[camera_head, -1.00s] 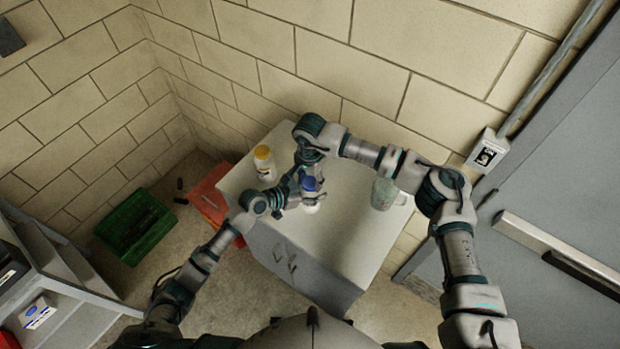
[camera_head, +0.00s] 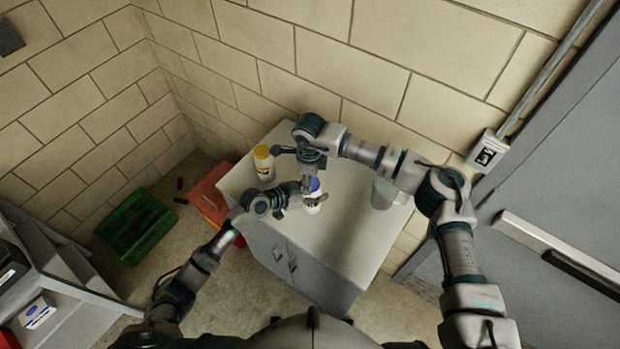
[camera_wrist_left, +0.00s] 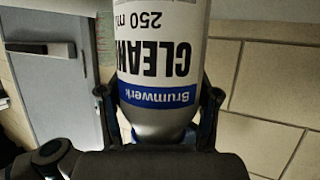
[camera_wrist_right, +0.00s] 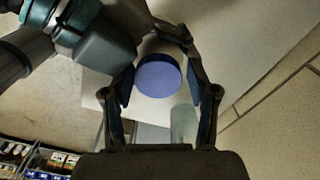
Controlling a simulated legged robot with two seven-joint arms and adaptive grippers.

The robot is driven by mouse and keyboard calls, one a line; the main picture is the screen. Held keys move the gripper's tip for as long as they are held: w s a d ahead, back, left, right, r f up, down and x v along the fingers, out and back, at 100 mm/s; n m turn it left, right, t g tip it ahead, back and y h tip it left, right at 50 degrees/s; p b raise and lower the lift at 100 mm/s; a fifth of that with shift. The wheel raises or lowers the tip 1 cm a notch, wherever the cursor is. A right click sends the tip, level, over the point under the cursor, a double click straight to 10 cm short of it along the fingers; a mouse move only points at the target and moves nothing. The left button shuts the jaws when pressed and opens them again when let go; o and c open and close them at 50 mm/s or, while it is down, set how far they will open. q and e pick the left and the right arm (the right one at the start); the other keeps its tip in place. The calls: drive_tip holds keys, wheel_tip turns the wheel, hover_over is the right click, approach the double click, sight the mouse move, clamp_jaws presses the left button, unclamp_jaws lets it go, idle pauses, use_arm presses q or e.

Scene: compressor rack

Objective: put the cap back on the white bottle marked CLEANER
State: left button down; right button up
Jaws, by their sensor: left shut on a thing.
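The white CLEANER bottle (camera_head: 312,205) stands upright at the front of the cabinet top. My left gripper (camera_wrist_left: 160,115) is shut on it; the inverted label shows in the left wrist view. The blue cap (camera_wrist_right: 158,73) shows at the bottle's top in the head view (camera_head: 315,184). Whether it is fully seated cannot be told. My right gripper (camera_wrist_right: 160,85) is above, its fingers spread on either side of the cap, with gaps visible. The bottle's neck is hidden.
A white bottle with a yellow cap (camera_head: 264,165) stands at the back left of the cabinet top (camera_head: 345,235). A translucent greenish container (camera_head: 383,192) is at the right, partly behind my right arm. A green crate (camera_head: 134,228) and red box (camera_head: 207,195) sit on the floor.

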drive_tip(key=shift+o, duration=0.5)
drive_tip(key=shift+r, duration=0.1)
drive_tip(key=shift+d+r, duration=0.1)
drive_tip(key=shift+r, duration=2.1)
drive_tip(key=shift+c, duration=0.4)
wheel_tip(320, 180, up, 3)
drive_tip(key=n, duration=0.4)
drive_tip(key=shift+r, duration=0.2)
drive_tip(key=shift+f, duration=0.1)
